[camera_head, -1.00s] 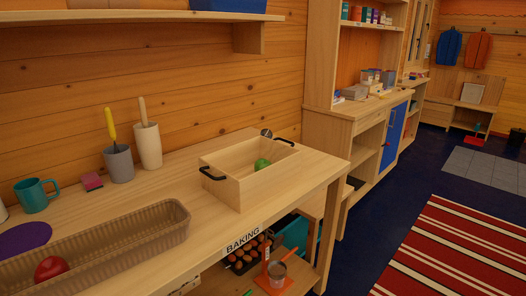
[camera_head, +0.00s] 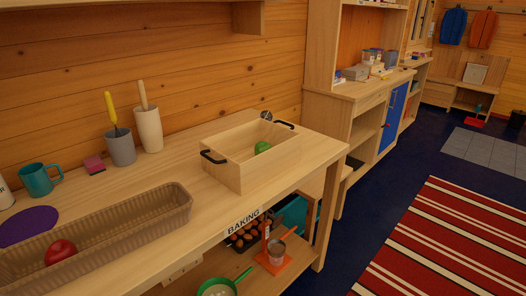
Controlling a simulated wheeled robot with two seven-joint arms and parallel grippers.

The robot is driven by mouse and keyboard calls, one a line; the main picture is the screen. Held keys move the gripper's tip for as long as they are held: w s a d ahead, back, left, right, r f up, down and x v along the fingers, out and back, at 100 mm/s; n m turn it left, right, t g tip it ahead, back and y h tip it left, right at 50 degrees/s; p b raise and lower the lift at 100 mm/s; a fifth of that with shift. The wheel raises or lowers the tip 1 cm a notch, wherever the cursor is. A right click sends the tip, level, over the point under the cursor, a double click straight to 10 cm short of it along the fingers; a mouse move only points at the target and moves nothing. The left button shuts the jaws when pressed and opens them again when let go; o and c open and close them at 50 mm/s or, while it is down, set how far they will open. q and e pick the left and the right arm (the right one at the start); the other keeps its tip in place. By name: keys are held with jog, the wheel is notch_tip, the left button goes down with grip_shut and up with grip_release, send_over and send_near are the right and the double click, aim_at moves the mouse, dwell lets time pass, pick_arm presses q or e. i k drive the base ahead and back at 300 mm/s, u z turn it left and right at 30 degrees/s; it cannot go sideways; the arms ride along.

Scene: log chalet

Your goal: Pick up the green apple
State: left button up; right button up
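The green apple (camera_head: 262,147) lies inside a wooden box (camera_head: 238,179) with black handles on the wooden table. The box walls hide the lower part of the apple. Neither of my grippers shows in the head view.
A long tan basket (camera_head: 133,221) holding a red apple (camera_head: 60,252) is at the table's front left. Grey (camera_head: 121,147) and cream (camera_head: 149,130) utensil holders, a teal mug (camera_head: 38,179) and a pink sponge (camera_head: 94,165) stand along the back. Bare tabletop lies between basket and box.

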aim_at(261, 146)
jog(key=z, duration=1.7)
jog(key=i, duration=1.8)
jog(key=u, duration=3.15)
